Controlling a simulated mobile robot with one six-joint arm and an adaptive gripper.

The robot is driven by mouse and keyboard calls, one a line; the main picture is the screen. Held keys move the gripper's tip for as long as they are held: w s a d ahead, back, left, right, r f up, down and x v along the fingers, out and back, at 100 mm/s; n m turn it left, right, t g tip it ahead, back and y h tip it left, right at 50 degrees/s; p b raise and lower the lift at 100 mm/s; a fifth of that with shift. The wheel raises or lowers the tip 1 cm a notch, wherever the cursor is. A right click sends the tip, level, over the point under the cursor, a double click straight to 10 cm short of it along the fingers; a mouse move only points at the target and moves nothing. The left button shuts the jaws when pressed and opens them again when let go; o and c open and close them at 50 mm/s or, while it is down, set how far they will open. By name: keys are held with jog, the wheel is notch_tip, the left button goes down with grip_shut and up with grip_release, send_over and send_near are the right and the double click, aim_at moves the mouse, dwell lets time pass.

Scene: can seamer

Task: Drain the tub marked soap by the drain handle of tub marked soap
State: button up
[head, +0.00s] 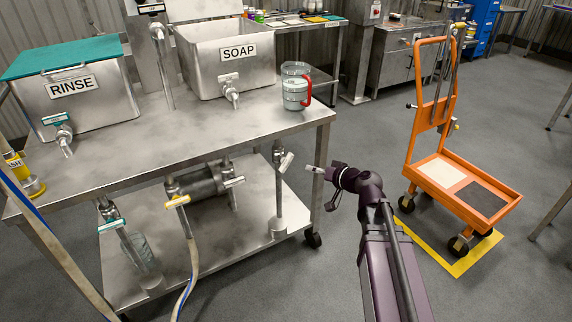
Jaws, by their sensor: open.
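The steel tub marked SOAP (200,62) stands at the back of the steel table, open at the top. A tap (231,97) with a pale lever juts from its front. Below the tabletop, pale lever handles show at a valve (234,182) and on a vertical pipe (285,163); which of these levers drains the soap tub I cannot tell.
A glass jug with a red handle (295,92) stands near the table's right edge. The RINSE tub (85,98) has a teal lid. Yellow (177,201) and teal (111,226) levers hang below.

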aim_at(289, 163)
jog(key=b+x, duration=0.4)
jog(key=x, duration=0.9)
jog(key=shift+w+a+f, duration=0.2)
jog(key=shift+a, duration=0.05)
grip_shut()
